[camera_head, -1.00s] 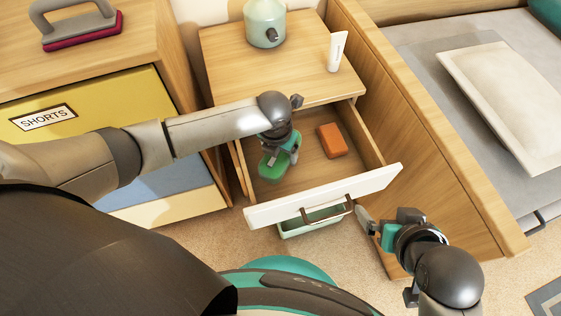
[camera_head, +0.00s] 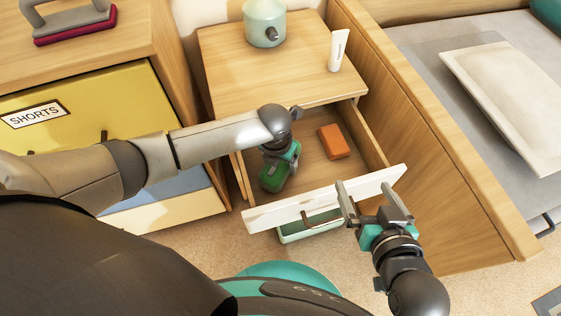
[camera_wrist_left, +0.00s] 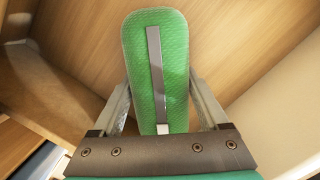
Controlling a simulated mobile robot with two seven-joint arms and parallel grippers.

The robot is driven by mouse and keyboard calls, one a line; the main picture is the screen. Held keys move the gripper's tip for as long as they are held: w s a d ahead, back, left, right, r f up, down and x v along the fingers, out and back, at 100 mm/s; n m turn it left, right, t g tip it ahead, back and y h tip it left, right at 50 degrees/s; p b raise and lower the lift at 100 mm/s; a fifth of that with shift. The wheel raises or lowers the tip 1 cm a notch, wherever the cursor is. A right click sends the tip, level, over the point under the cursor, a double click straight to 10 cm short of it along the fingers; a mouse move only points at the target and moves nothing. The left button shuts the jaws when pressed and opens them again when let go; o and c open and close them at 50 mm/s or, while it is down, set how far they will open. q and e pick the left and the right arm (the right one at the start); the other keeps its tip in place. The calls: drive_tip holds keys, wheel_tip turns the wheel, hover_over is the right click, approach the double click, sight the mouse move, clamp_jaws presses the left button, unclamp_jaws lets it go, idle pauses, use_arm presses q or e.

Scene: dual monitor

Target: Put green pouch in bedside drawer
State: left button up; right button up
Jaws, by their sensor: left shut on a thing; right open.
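The green pouch (camera_head: 273,177) is in my left gripper (camera_head: 279,165), inside the open drawer of the bedside table at its left part. The left wrist view shows the pouch (camera_wrist_left: 157,60) between the two fingers of my left gripper (camera_wrist_left: 160,100), with wooden drawer surfaces around it. I cannot tell whether the pouch touches the drawer bottom. The drawer (camera_head: 330,204) is pulled out, with a white front and a handle (camera_head: 322,217). My right gripper (camera_head: 374,200) is open at the right part of the drawer's front, its fingers near the top edge.
An orange box (camera_head: 334,141) lies in the drawer at the right. A teal lamp base (camera_head: 265,24) and a white tube (camera_head: 338,50) stand on the bedside table (camera_head: 225,60). A dresser (camera_head: 90,85) is to the left, a bed (camera_head: 420,130) to the right.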

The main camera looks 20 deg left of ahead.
use_arm(q)
drive_tip(key=shift+f, duration=0.1)
drive_tip(key=o, duration=1.4)
use_arm(e)
drive_tip(key=shift+a, duration=0.1)
